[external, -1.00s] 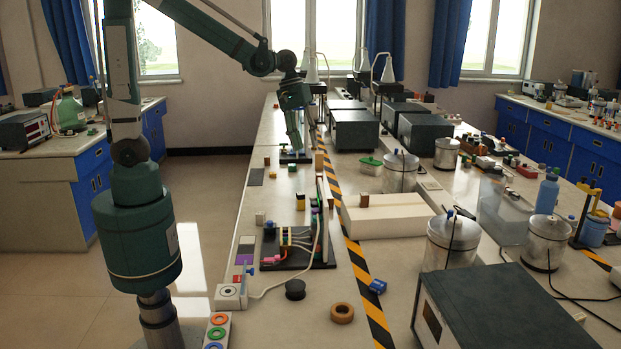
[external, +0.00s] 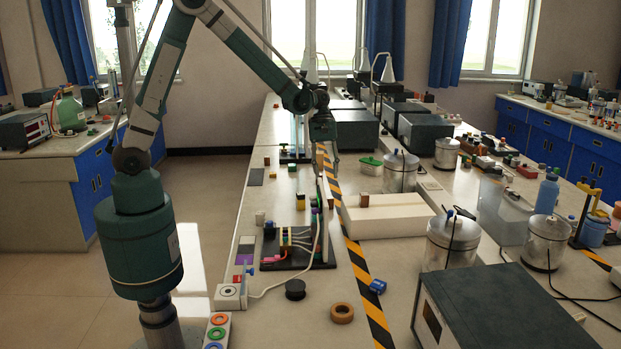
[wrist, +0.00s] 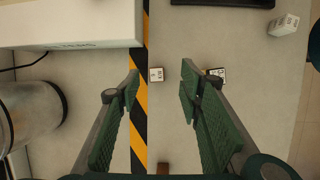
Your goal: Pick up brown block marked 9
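My gripper (external: 328,160) hangs over the bench, left of the striped tape. In the wrist view its fingers (wrist: 159,88) are spread and empty. A small block with a white marked face (wrist: 156,74) shows between the fingertips, below them on the bench. A brown block (wrist: 162,168) shows at the bottom edge, partly cut off. Another block with a dark-edged label (wrist: 216,74) is partly hidden by the right finger. A white marked block (wrist: 284,25) lies at upper right. No 9 is readable on any block, so I cannot tell which one carries it.
A long white box (external: 385,220) stands right of the striped tape (external: 352,245), with a small brown block (external: 363,200) on it. A metal canister (external: 401,172) stands behind it. A black board with wired parts (external: 290,262) lies nearer the camera.

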